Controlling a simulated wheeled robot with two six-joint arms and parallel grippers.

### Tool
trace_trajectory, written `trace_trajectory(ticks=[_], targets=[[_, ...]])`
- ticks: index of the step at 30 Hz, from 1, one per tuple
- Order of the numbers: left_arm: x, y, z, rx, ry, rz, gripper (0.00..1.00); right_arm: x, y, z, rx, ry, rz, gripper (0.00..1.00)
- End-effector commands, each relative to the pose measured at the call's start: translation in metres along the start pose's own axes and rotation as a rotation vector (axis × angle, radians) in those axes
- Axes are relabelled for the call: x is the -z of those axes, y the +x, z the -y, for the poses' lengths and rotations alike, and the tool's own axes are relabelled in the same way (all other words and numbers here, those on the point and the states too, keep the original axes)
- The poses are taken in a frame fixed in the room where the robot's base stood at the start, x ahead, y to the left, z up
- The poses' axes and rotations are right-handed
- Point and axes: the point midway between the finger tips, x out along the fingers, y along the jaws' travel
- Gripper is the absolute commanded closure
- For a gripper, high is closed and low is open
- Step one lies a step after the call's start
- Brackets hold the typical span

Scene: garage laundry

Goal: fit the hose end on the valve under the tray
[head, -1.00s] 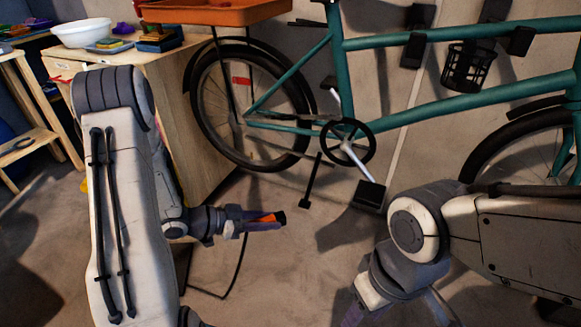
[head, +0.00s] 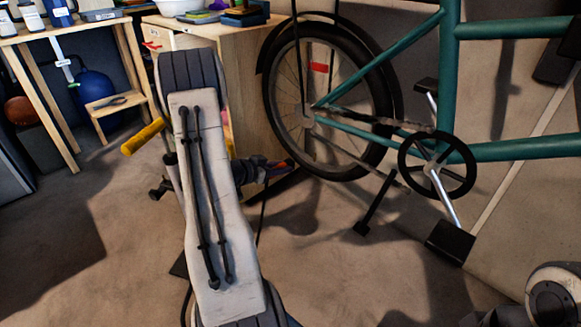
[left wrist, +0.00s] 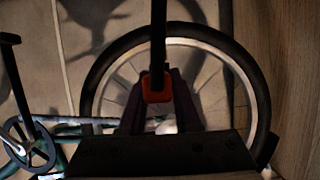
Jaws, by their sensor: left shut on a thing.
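My left gripper (head: 280,169) is in front of the wooden cabinet, beside the lower left of the bicycle's rear wheel. In the left wrist view its fingers (left wrist: 157,105) are shut on an orange hose end (left wrist: 157,88). A black hose (left wrist: 158,40) runs from the hose end toward the top of that view. In the head view, part of the hose (head: 262,215) hangs below the gripper, and my left forearm covers much of this area. Neither the tray nor the valve shows now. My right gripper is out of view; only part of my right arm shows at the lower right.
The teal bicycle (head: 383,138) stands against the wall, its pedal and crank (head: 437,165) jutting out. The wooden cabinet (head: 240,60) is behind my left arm. A yellow cylinder (head: 143,137) and a small step (head: 117,103) are to the left. The floor (head: 90,230) at lower left is clear.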

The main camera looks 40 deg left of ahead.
Motion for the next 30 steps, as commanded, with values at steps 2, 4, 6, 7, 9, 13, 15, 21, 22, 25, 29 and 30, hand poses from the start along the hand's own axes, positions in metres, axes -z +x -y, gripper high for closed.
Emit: trace_trajectory(ticks=[2, 4, 6, 7, 9, 13, 15, 21, 22, 25, 29, 30], targets=[[-0.002, -0.002, 0.007, 0.017, -0.008, -0.002, 1.0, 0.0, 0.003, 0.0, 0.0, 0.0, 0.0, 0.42], [-0.001, -0.001, 0.007, 0.02, -0.01, -0.003, 1.0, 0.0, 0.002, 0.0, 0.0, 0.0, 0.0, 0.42], [0.0, 0.0, 0.005, 0.017, -0.009, -0.003, 1.0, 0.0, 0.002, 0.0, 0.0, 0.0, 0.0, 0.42], [0.001, 0.0, 0.005, 0.016, -0.008, -0.003, 1.0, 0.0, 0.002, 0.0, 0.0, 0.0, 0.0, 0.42], [0.001, 0.002, 0.003, 0.013, -0.007, -0.003, 1.0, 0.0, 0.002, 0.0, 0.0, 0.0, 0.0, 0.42], [0.002, 0.002, 0.002, 0.012, -0.007, -0.003, 1.0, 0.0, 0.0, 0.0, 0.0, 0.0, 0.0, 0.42], [0.002, 0.001, 0.002, 0.012, -0.007, -0.003, 1.0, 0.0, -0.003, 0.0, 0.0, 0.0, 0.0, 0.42], [0.005, 0.009, 0.003, 0.012, -0.005, -0.004, 1.0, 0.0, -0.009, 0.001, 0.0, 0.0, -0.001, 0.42], [0.007, 0.012, 0.003, 0.011, -0.005, -0.004, 1.0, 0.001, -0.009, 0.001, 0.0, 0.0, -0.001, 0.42], [0.01, 0.021, 0.004, 0.012, -0.006, -0.004, 1.0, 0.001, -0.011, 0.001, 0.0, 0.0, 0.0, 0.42], [0.015, 0.032, 0.005, 0.013, -0.007, -0.004, 1.0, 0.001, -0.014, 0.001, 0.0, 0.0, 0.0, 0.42], [0.017, 0.036, 0.005, 0.014, -0.007, -0.003, 1.0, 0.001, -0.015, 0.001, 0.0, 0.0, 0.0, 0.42]])
